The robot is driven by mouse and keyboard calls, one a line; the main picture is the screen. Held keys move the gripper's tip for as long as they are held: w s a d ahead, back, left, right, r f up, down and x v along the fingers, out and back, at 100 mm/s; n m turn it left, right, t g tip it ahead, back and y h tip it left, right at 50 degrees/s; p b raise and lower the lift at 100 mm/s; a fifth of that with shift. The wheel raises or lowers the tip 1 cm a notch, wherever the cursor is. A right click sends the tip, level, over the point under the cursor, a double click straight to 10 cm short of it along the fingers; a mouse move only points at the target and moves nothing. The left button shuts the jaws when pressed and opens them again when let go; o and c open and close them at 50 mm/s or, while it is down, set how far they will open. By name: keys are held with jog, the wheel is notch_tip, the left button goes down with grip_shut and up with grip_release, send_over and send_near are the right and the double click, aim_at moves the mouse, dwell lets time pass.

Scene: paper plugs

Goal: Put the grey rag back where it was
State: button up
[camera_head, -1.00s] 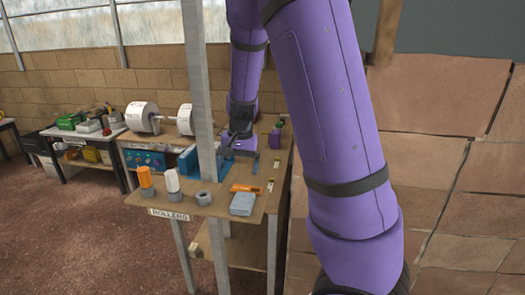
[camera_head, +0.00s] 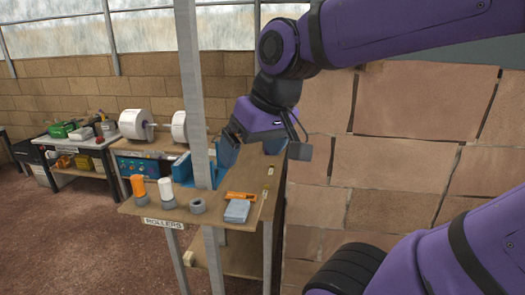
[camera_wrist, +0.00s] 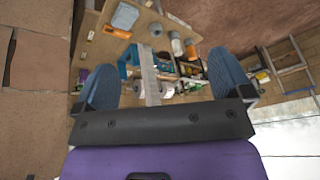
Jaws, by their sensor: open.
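The grey rag (camera_head: 237,211) looks like a small, flat, pale blue-grey folded piece. It lies on the front right part of the wooden ROLLERS table (camera_head: 192,217), apart from my gripper. It also shows near the top of the wrist view (camera_wrist: 124,16). My gripper (camera_head: 230,150) hangs above the back part of the table, behind the rag. In the wrist view its two blue fingers (camera_wrist: 162,68) are spread wide with nothing held between them. The head view shows the fingers only partly.
An orange tool (camera_head: 241,196) lies just behind the rag. A grey ring (camera_head: 198,206), a white roller (camera_head: 166,189) and an orange roller (camera_head: 139,187) stand to its left. A metal post (camera_head: 190,90) rises in front of the table. A brick wall (camera_head: 420,115) is on the right.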

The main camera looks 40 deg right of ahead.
jog(key=shift+s+a+r+n+t+h, duration=0.1)
jog(key=shift+s+n+t+h, duration=0.05)
jog(key=shift+s, duration=0.4)
jog(key=shift+s+a+r+n+t+h, duration=0.1)
jog(key=shift+s+a+h, duration=0.1)
jog(key=shift+s, duration=0.35)
jog(key=shift+s+a+r+n+t+h, duration=0.1)
jog(key=shift+s+n+t+h, duration=0.05)
jog(key=shift+s, duration=0.4)
